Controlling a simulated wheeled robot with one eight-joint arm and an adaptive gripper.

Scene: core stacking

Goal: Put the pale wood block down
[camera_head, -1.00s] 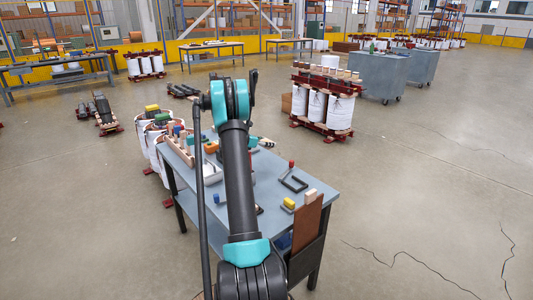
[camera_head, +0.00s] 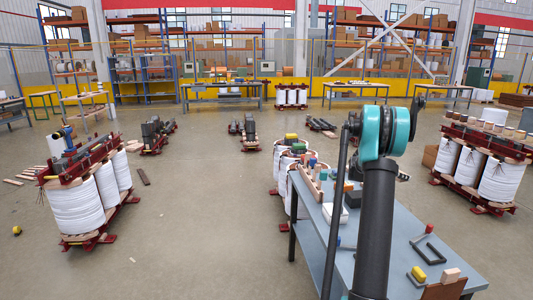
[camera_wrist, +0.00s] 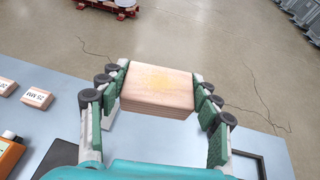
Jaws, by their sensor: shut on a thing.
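The pale wood block (camera_wrist: 157,92) is in the middle of the wrist view, between the green-padded fingers of my gripper (camera_wrist: 160,84). The gripper is shut on it from left and right. The block appears held above the far edge of the grey-blue table (camera_wrist: 260,140), with floor visible beyond. In the head view, my arm hides the block and most of the gripper; the table (camera_head: 345,262) stands at the lower right.
Two pale labelled blocks (camera_wrist: 38,97) and an orange item (camera_wrist: 9,154) lie left in the wrist view. White coil stacks (camera_head: 75,207) stand on the floor.

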